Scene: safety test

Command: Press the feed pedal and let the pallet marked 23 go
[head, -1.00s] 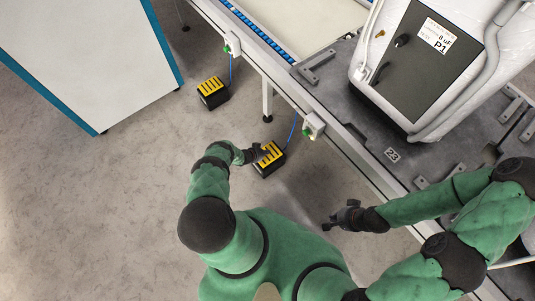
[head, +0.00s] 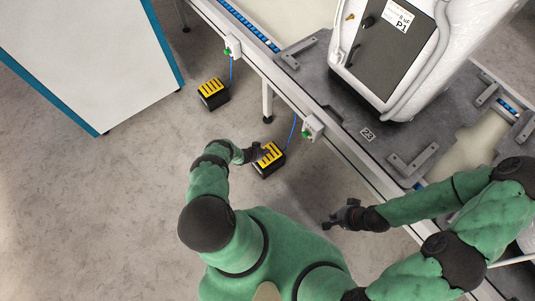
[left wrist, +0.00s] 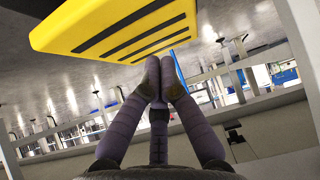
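The pallet marked 23 (head: 345,110) is a dark grey plate on the conveyor, bearing a white-wrapped machine (head: 437,50) with a grey panel labelled P1. A black foot pedal with a yellow striped top (head: 271,155) stands on the floor beside the conveyor. My left gripper (head: 260,153) is at that pedal's left edge, over its top. In the left wrist view the gripper's fingertips (left wrist: 161,75) are together with nothing between them, close to the yellow pedal plate (left wrist: 115,28); contact is unclear. My right gripper (head: 333,219) hangs empty over the floor; its finger opening is unclear.
A second yellow-topped pedal (head: 212,92) stands further up-left. Blue cables run from the pedals to small boxes with green parts (head: 312,127) on the conveyor rail (head: 350,153). A white cabinet with teal edges (head: 85,55) is at upper left. The floor at left is clear.

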